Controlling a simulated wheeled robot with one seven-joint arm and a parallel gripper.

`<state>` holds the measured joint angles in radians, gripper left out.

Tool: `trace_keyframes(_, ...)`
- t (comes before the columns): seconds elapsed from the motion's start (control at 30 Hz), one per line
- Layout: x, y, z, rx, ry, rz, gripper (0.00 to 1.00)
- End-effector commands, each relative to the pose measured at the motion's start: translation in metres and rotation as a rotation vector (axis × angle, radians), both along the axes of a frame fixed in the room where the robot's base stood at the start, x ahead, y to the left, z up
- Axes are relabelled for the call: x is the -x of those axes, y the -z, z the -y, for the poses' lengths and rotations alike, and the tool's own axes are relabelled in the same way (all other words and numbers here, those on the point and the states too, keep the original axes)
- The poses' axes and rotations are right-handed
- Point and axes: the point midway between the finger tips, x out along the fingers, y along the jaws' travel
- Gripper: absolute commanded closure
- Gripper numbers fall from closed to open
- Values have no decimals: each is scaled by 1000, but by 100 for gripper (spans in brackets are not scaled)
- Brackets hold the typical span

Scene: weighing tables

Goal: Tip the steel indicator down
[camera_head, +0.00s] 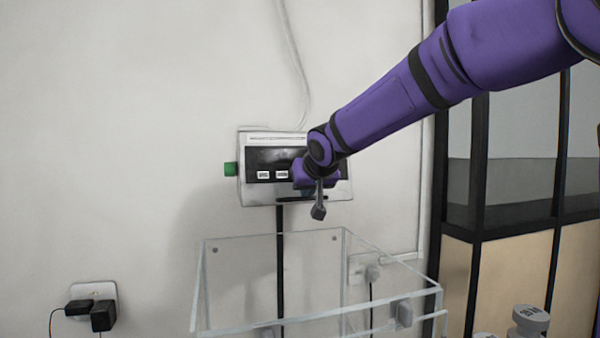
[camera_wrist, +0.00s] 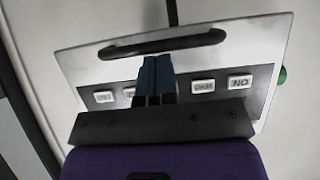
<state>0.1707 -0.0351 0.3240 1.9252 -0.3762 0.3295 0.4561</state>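The steel indicator (camera_head: 254,189) is a pale metal box on a post against the wall, with a dark front panel, white buttons and a green knob on its left side. In the wrist view the indicator (camera_wrist: 85,66) shows upside down. Its dark bar handle (camera_wrist: 163,44) runs along the lower edge of its face. My gripper (camera_head: 308,190) is in front of the right part of the face and hides some of it. In the wrist view my gripper's fingers (camera_wrist: 157,62) are together, with their tips beside the handle. I cannot tell whether they touch it.
A clear open-topped box (camera_head: 215,290) stands below the indicator. Wall sockets with plugs (camera_head: 92,308) are at lower left. Grey weights (camera_head: 529,320) stand at lower right, near a black-framed partition (camera_head: 480,190). The wall left of the indicator is clear.

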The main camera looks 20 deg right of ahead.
Motion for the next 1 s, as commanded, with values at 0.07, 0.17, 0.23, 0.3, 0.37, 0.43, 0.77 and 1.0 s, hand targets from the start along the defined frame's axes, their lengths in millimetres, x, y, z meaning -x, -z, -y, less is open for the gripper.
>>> trace_keyframes(0.07, -2, 1, 0, 0, 0, 1, 100)
trace_keyframes(0.17, -3, 3, 0, -1, 1, 1, 100)
trace_keyframes(0.23, -4, 5, 0, -2, 1, 2, 100)
trace_keyframes(0.3, -6, 6, 0, -1, 0, 2, 100)
trace_keyframes(0.37, -7, 7, 0, -1, -1, 3, 100)
trace_keyframes(0.43, -8, 8, 0, -1, -1, 3, 100)
trace_keyframes(0.77, -13, 15, 0, -1, 1, 1, 100)
trace_keyframes(1.0, -17, 20, 0, 0, 0, 1, 100)
